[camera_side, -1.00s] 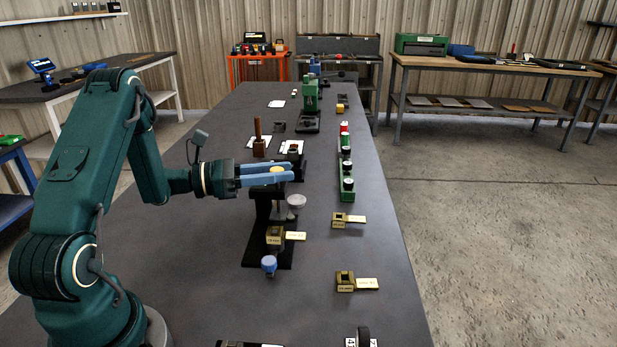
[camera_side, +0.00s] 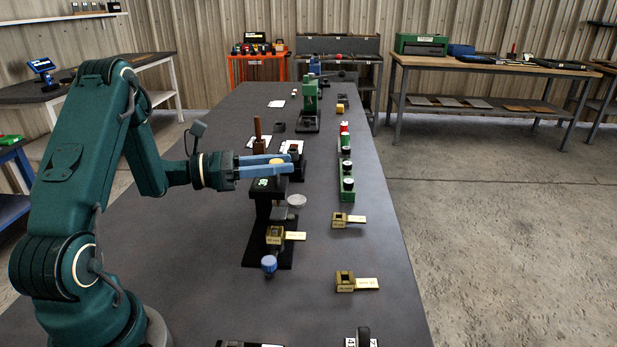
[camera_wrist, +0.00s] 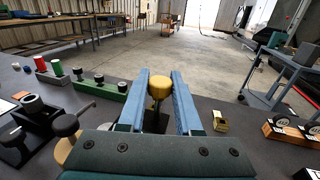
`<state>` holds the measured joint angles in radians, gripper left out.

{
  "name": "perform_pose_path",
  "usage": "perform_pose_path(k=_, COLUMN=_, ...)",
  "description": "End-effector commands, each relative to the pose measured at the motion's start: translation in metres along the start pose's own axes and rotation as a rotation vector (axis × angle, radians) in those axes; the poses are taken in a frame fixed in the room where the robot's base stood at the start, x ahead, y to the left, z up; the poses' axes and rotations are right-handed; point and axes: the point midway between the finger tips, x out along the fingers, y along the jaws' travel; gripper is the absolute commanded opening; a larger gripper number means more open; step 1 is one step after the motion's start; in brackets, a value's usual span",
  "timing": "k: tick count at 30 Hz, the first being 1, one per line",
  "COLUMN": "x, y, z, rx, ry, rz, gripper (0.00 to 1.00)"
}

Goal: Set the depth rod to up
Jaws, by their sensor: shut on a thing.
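The depth rod's yellow knob (camera_side: 277,161) is at the top of a black stand (camera_side: 263,211) on the grey table. My gripper (camera_side: 284,165) reaches in from the left, level, with its blue fingers on either side of the knob. In the wrist view my gripper (camera_wrist: 161,80) is shut on the yellow knob (camera_wrist: 159,87). The rod below the knob is mostly hidden by the fingers. A small green marking (camera_side: 263,183) shows on the stand's top just under the fingers.
A brass block (camera_side: 275,236), a blue knob (camera_side: 269,264) and a grey disc (camera_side: 297,201) are low on the stand. A green strip with several knobs (camera_side: 347,192) lies to the right. Two brass blocks with tags (camera_side: 339,220) (camera_side: 345,282) sit nearer the right edge.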

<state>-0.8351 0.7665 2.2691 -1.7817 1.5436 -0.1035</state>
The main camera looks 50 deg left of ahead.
Motion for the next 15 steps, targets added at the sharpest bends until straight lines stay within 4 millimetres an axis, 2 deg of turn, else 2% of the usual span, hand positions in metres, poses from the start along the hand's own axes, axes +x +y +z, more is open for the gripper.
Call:
perform_pose_path(k=8, x=0.0000, y=-0.0006, z=0.0056, rx=0.000, ry=-0.010, rz=-0.003, gripper=0.00)
perform_pose_path(k=9, x=0.0000, y=-0.0005, z=0.0058, rx=0.001, ry=-0.011, rz=-0.003, gripper=0.41)
perform_pose_path(k=11, x=0.0001, y=-0.0005, z=0.0058, rx=0.001, ry=-0.011, rz=-0.003, gripper=0.64)
perform_pose_path(k=15, x=0.0001, y=-0.0002, z=0.0050, rx=0.001, ry=-0.008, rz=-0.002, gripper=0.64)
